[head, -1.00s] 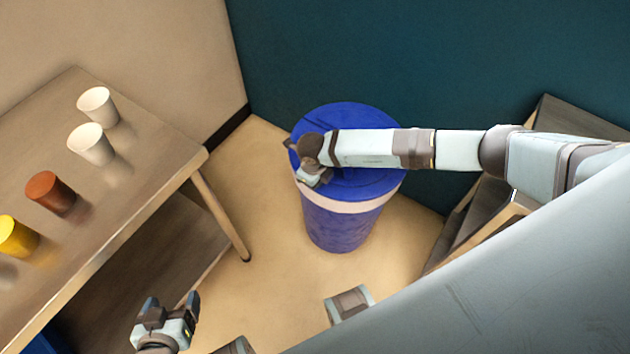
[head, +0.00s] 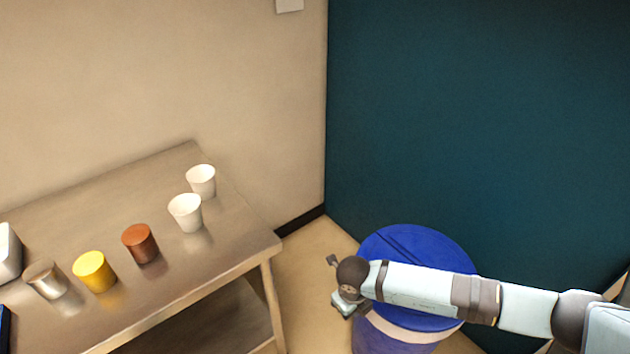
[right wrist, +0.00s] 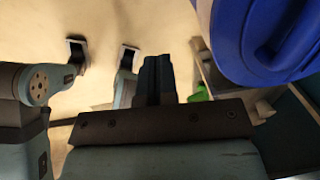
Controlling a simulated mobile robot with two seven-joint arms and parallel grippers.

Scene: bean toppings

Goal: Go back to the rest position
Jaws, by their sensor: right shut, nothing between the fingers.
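My right arm reaches in from the right in the head view, over the blue bin (head: 420,250). My right gripper (head: 345,300) is at the bin's left side, partly hidden behind its own wrist. In the right wrist view its dark fingers (right wrist: 158,70) are together with nothing between them. The bin also shows there at the upper right (right wrist: 265,40), apart from the fingers. My left gripper is not in view now.
A wooden table (head: 235,245) at the left bears two white cups (head: 201,181), a brown can (head: 139,243), a yellow can (head: 95,271) and a silver can (head: 46,280). A dark teal wall (head: 470,120) stands behind the bin. Floor (head: 310,270) shows between table and bin.

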